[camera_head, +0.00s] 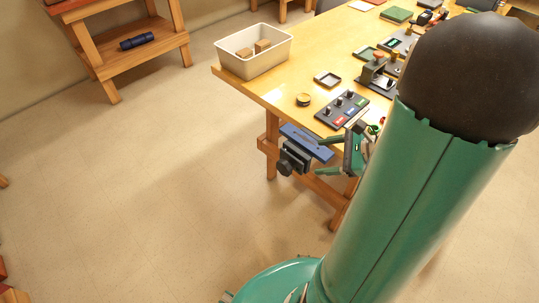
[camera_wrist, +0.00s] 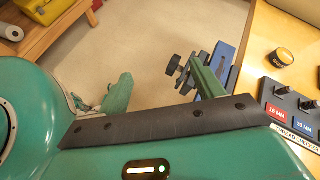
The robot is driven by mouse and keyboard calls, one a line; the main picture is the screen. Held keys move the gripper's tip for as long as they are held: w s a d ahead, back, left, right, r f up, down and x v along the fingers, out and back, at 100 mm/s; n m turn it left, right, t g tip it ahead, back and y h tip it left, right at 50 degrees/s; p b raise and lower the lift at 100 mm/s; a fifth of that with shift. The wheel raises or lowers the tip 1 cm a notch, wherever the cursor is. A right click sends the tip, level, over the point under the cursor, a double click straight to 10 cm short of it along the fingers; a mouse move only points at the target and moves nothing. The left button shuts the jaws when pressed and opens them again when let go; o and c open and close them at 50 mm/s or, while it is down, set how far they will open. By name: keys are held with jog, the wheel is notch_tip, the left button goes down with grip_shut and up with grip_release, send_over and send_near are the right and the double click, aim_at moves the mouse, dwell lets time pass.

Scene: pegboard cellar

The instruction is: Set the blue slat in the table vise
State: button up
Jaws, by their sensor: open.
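The blue slat (camera_head: 306,142) is at the table vise (camera_head: 293,158), beside the table's front edge, its long side running roughly along that edge. In the wrist view the blue slat (camera_wrist: 222,58) stands between the dark vise parts (camera_wrist: 187,72) and the table. It appears to sit in the vise's jaw gap; I cannot tell whether the jaws press on it. My gripper (camera_head: 321,156) is open and empty, just right of the slat and vise. One finger is close to the slat; contact is unclear. Both fingers also show in the wrist view (camera_wrist: 160,72), widely spread.
The wooden table (camera_head: 272,96) holds a white bin (camera_head: 254,63) with brown blocks, a thread checker (camera_head: 342,108), a round tin (camera_head: 303,99) and a small black tray (camera_head: 327,79). A wooden shelf (camera_head: 140,57) stands at the back left. The floor left of the table is clear.

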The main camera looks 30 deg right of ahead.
jog(key=s+a+r+n+g+h, duration=0.1)
jog(key=s+a+r+n+h, duration=0.1)
jog(key=a+r+n+h, duration=0.2)
jog(key=s+a+r+n+g+h, duration=0.1)
jog(key=a+r+n+h, duration=0.3)
jog(key=a+r+n, duration=0.6)
jog(key=s+a+n, duration=0.1)
jog(key=a+n, duration=0.4)
jog(key=n, duration=0.4)
jog(key=shift+s+a+r+n+g, duration=0.2)
jog(key=shift+r+n+g, duration=0.05)
jog(key=shift+n+g, duration=0.05)
